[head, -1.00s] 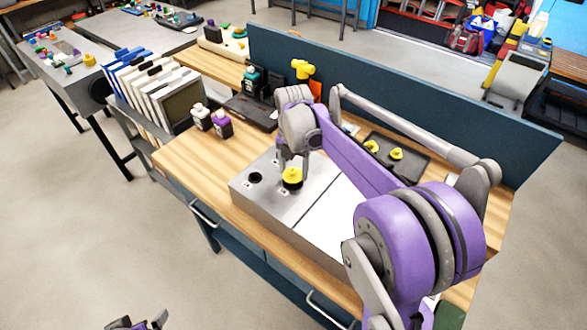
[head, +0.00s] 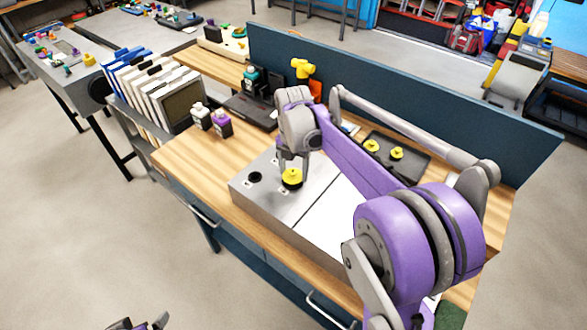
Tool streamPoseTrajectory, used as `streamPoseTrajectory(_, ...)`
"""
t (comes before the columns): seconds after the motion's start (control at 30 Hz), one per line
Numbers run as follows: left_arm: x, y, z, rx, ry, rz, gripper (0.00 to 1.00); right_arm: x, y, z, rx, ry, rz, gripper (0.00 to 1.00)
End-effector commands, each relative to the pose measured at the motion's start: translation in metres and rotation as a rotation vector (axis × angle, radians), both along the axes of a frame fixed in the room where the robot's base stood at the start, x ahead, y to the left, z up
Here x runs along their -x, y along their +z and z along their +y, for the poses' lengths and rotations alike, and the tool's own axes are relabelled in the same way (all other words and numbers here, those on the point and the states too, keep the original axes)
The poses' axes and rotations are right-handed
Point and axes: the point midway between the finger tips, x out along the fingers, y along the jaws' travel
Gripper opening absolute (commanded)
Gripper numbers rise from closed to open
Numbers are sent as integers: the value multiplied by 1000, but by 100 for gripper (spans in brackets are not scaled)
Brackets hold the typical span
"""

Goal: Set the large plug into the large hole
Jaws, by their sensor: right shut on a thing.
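The large plug is a round yellow piece with a dark lower part (head: 292,177), on or just above the grey metal block (head: 262,203). My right gripper (head: 292,165) points down and is shut on the top of this plug. Whether the plug sits in a hole beneath it cannot be told, as the plug hides that spot. An open dark hole (head: 255,177) shows to the left in the block's top. My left gripper (head: 140,324) shows only in part at the bottom edge, far from the block, and its fingers look apart.
Two yellow plugs (head: 397,153) sit in a dark tray (head: 415,166) at the back right. Two small bottles (head: 222,124) stand behind the block, left of a dark stand. A blue panel (head: 400,100) closes the bench's back. Bare wood lies left of the block.

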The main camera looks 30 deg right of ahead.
Motion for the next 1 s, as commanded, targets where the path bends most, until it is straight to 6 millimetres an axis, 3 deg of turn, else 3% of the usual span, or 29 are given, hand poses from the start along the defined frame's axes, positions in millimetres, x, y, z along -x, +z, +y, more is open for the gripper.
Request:
streamPoseTrajectory(0.5, 4, -8, 0, 0, 0, 7, 100, 0, -11, 0, 0, 0, 0, 18)
streamPoseTrajectory(0.53, 4, -9, 0, 0, 0, 7, 100, 0, -11, 0, 0, 0, 0, 70)
streamPoseTrajectory(0.6, 4, -8, 0, 0, 0, 7, 100, 0, -11, 0, 0, 0, 0, 81)
streamPoseTrajectory(1.0, 2, -4, 0, 0, 0, 3, 100, -1, -5, 0, 0, 0, -1, 81)
